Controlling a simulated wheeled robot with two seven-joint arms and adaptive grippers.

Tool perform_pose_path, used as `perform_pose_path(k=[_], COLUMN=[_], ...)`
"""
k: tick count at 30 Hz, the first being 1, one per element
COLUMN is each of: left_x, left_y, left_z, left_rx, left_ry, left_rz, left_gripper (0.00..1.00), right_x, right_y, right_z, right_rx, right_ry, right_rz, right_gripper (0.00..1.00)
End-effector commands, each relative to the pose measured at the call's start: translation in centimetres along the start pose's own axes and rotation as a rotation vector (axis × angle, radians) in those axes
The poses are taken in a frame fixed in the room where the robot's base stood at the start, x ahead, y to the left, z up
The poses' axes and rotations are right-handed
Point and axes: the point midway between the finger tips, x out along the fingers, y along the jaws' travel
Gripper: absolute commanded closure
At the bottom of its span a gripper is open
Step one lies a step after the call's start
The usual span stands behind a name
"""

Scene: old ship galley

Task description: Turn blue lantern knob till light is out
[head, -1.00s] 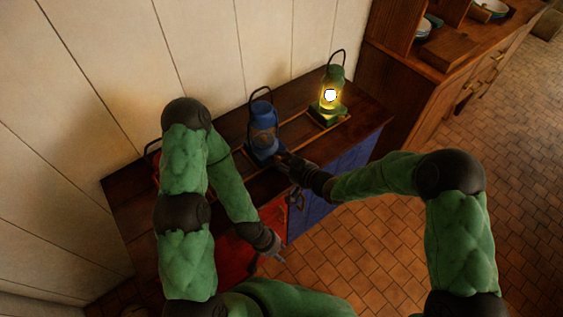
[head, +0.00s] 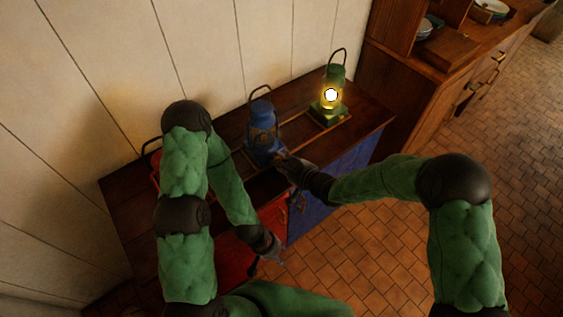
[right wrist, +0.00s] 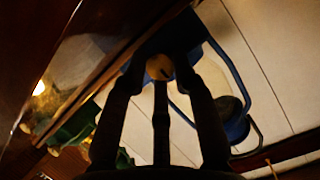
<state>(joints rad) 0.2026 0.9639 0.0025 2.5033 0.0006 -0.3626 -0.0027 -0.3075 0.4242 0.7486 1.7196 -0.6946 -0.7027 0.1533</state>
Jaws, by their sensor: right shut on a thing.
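The blue lantern (head: 262,143) stands upright on the dark wooden cabinet top (head: 365,128), and its glass looks dark. My right gripper (head: 281,160) is at the lantern's lower front. In the right wrist view, my right gripper's fingers (right wrist: 160,78) are shut on a round brass knob (right wrist: 159,67) with a dark mark on its face. The lantern's blue frame (right wrist: 235,75) shows behind it. My left gripper (head: 279,259) hangs low in front of the cabinet, away from the lantern; its fingers are too small to tell open from shut.
A lit green lantern (head: 330,105) stands to the right of the blue one. A red lantern (head: 154,172) is mostly hidden behind my left arm, with a glow on the wall near it. The cabinet has red and blue fronts. A wooden dresser (head: 430,75) stands at right; the tiled floor is open.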

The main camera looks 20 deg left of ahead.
Motion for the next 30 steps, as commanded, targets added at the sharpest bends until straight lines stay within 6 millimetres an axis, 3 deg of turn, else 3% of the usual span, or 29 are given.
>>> perform_pose_path(k=[2, 3, 17, 30], left_x=[0.0, 0.0, 0.0, 0.0], left_y=[0.0, 0.0, 0.0, 0.0], left_z=[0.0, 0.0, 0.0, 0.0], left_rx=[0.0, 0.0, 0.0, 0.0], left_ry=[0.0, 0.0, 0.0, 0.0], left_rz=[0.0, 0.0, 0.0, 0.0], left_gripper=[0.6, 0.6, 0.6, 0.6], right_x=[0.0, 0.0, -0.8, -8.3], right_y=[-0.1, -0.1, 0.0, 0.1], right_z=[0.2, 0.2, 0.1, 0.1], right_rx=[0.001, 0.001, 0.002, 0.003], right_ry=[-0.005, -0.005, -0.002, -0.002], right_rz=[-0.001, -0.002, 0.0, 0.002], right_gripper=[1.0, 0.63, 0.63, 0.63])
